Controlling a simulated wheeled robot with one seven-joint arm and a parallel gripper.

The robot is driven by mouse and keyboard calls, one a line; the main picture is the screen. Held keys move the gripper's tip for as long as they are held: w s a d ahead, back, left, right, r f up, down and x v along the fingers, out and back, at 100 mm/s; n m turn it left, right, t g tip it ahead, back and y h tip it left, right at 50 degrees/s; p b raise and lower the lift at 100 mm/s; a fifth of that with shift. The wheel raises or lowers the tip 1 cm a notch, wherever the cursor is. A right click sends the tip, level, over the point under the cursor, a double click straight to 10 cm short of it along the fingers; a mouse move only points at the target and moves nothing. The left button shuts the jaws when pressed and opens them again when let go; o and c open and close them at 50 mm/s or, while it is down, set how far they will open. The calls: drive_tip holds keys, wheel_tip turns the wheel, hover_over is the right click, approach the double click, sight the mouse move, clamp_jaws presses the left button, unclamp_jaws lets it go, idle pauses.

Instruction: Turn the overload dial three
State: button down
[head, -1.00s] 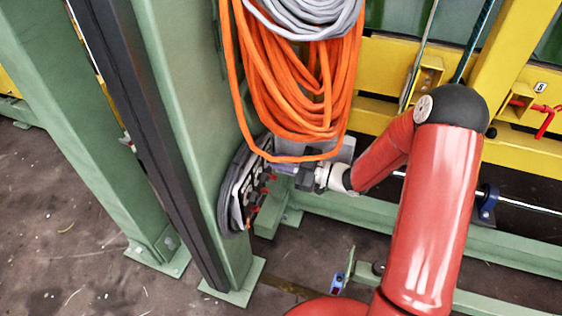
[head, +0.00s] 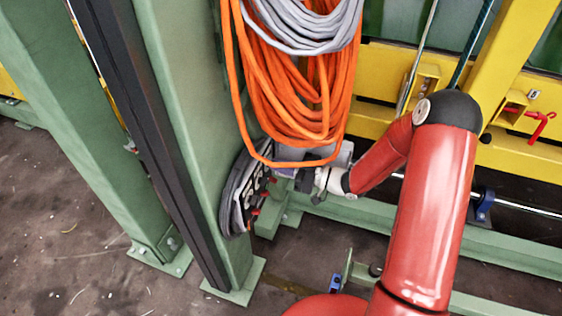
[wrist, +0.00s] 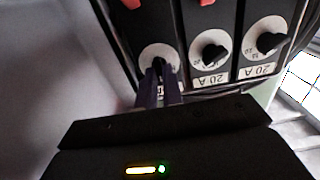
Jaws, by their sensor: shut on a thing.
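The black panel (head: 236,205) is mounted on the side of the green post. In the wrist view three round white dials with black knobs show in a row: the left dial (wrist: 149,52), the middle dial (wrist: 210,50) and the right dial (wrist: 267,40). The middle and right ones carry upside-down "20 A" labels. I cannot tell which number each dial has. My gripper (wrist: 160,74) is shut on the left dial's knob, its dark fingers hiding most of it. In the head view my gripper (head: 277,171) reaches the panel from the right.
Orange cable loops (head: 300,95) and a grey cable coil (head: 305,22) hang just above my gripper. The green post (head: 195,120) carries the panel. Red switches (wrist: 130,3) sit beside the dials. A green floor beam (head: 420,225) and yellow frame (head: 480,140) lie to the right.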

drive_tip(key=shift+m+p, duration=0.6)
drive_tip(key=shift+m, duration=1)
drive_tip(key=c, duration=1.5)
unclamp_jaws()
drive_tip(key=shift+c, duration=0.2)
drive_tip(key=v, duration=0.8)
drive_tip(key=shift+b, duration=0.35)
drive_tip(key=shift+w, duration=0.1)
